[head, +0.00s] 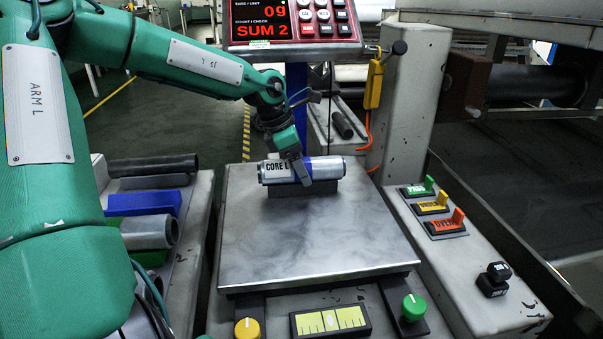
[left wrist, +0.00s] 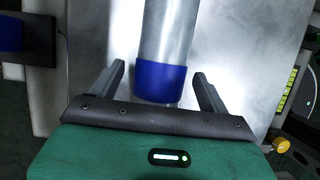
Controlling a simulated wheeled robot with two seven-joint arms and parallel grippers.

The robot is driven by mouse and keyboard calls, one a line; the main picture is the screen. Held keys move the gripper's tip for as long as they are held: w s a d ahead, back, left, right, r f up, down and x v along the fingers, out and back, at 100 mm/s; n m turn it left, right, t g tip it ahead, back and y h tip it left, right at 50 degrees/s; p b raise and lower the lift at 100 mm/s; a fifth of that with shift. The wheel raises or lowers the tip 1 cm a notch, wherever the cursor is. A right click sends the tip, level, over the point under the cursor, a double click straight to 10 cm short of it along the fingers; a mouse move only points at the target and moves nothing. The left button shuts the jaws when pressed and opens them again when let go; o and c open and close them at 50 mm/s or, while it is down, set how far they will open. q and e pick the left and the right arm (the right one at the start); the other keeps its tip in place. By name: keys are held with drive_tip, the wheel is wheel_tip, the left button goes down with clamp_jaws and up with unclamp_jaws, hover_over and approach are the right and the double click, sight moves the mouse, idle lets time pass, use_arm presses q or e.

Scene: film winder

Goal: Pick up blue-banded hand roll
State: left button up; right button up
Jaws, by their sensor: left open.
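The blue-banded hand roll (head: 329,168) is a silver cylinder marked "CORE L". It lies sideways in a dark cradle (head: 285,190) at the back of the metal scale plate (head: 310,238). My left gripper (head: 303,178) is at the roll's middle in the head view and partly hides the blue band. In the left wrist view, the roll (left wrist: 168,35) reaches in from the top, and its blue band (left wrist: 160,80) lies between the two spread fingers of my left gripper (left wrist: 159,74). Gaps show on both sides. My right gripper is not in view.
A red-digit display (head: 290,22) reading "SUM 2" stands behind the plate. A grey post (head: 412,100) and coloured switches (head: 433,205) are on the right. A side shelf on the left holds a black roll (head: 153,166), a blue block (head: 143,203) and a grey roll (head: 148,232).

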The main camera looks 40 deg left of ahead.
use_arm(q)
drive_tip(key=c, duration=1.3)
drive_tip(key=shift+r, duration=0.1)
